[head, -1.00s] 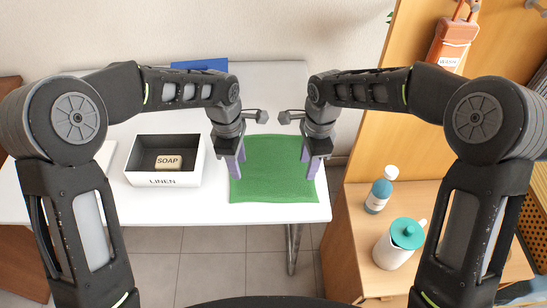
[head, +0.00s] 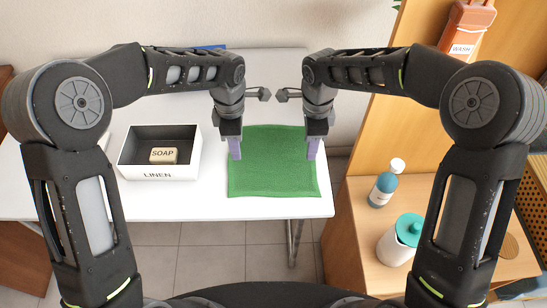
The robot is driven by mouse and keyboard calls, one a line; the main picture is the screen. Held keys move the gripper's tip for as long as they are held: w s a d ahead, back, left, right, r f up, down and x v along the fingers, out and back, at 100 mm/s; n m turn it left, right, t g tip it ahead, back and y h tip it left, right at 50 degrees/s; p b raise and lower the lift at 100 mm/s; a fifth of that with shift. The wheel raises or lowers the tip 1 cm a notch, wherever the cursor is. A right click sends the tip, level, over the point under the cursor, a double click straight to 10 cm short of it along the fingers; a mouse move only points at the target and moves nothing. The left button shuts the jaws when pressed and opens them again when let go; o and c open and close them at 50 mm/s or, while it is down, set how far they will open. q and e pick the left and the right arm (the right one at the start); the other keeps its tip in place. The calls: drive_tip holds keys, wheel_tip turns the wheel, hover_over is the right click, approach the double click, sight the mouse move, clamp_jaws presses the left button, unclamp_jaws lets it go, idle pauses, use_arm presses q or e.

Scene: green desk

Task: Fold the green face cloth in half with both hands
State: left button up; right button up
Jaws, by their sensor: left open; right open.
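The green face cloth (head: 273,165) lies flat and spread out near the right end of the white table. My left gripper (head: 234,150) points down at the cloth's left edge, and my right gripper (head: 312,150) points down at its right edge. Both grippers are open, with purple fingers at about the middle of the side edges. I cannot tell whether the fingertips touch the cloth.
A white box marked LINEN (head: 158,165) holds a soap block (head: 163,155) to the left of the cloth. The table's front edge (head: 200,212) is close to the cloth. A wooden cabinet at right bears a blue bottle (head: 383,188) and a white jug (head: 397,243).

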use_arm(q)
drive_tip(key=shift+f, duration=1.9)
use_arm(e)
drive_tip(key=shift+f, duration=1.9)
use_arm(q)
drive_tip(key=shift+f, duration=0.25)
use_arm(e)
drive_tip(key=shift+f, duration=0.25)
use_arm(q)
drive_tip(key=shift+r, duration=0.15)
use_arm(e)
drive_tip(key=shift+r, duration=0.15)
use_arm(q)
drive_tip(key=shift+c, duration=0.3)
use_arm(e)
drive_tip(key=shift+c, duration=0.3)
use_arm(q)
drive_tip(key=shift+s, duration=0.1)
clamp_jaws()
use_arm(e)
drive_tip(key=shift+s, duration=0.1)
clamp_jaws()
